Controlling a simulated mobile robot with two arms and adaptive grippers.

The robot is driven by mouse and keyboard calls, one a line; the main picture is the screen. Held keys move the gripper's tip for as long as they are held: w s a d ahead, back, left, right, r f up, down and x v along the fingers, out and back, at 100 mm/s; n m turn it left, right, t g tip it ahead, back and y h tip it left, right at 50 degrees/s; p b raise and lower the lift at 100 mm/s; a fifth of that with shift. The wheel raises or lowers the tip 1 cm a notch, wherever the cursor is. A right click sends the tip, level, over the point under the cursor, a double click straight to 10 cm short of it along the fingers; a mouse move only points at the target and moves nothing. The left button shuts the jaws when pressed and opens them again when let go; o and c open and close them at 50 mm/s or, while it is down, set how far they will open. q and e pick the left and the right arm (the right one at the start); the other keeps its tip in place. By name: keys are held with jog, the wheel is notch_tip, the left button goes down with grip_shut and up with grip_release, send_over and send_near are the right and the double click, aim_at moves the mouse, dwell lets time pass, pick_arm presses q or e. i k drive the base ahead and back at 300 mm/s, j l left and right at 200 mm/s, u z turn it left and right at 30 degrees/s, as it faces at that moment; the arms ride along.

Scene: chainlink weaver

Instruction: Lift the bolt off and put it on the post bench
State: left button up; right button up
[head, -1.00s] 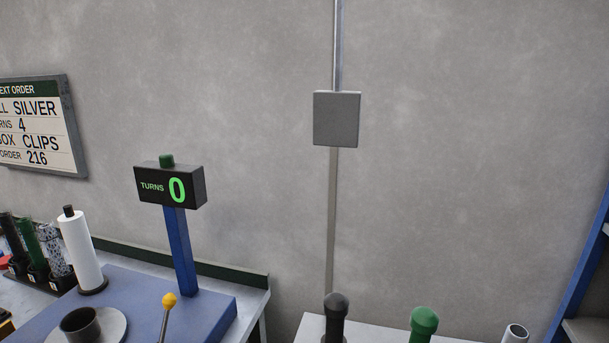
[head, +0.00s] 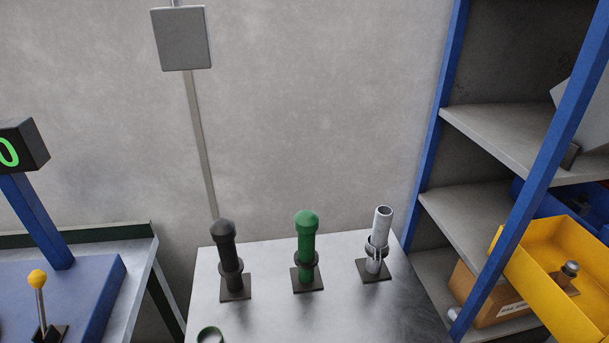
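A grey-topped bench (head: 265,310) stands in the lower middle, and I take it to be the post bench. On it stand three upright posts on square base plates: a black capped post (head: 225,250), a green capped post (head: 305,245) and a bare silver post (head: 380,235) with an open top. Each has a collar around its lower part. A small dark green ring (head: 210,335) lies at the bench's front left, cut by the picture edge. I cannot make out the bolt in this view. Neither of my grippers shows.
A blue-framed shelf (head: 470,130) stands close on the right, with a yellow bin (head: 560,285) and a cardboard box (head: 485,295). At left is a blue machine base (head: 70,300) with a yellow-knobbed lever (head: 38,280). The bench's middle front is clear.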

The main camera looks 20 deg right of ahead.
aim_at(571, 265)
jog(key=z, duration=2.4)
jog(key=l, duration=0.3)
jog(key=i+l, duration=0.1)
jog(key=l, duration=0.2)
jog(key=l+u, duration=0.45)
jog(key=u, duration=0.3)
jog(key=l+u, duration=0.35)
jog(key=j, duration=0.1)
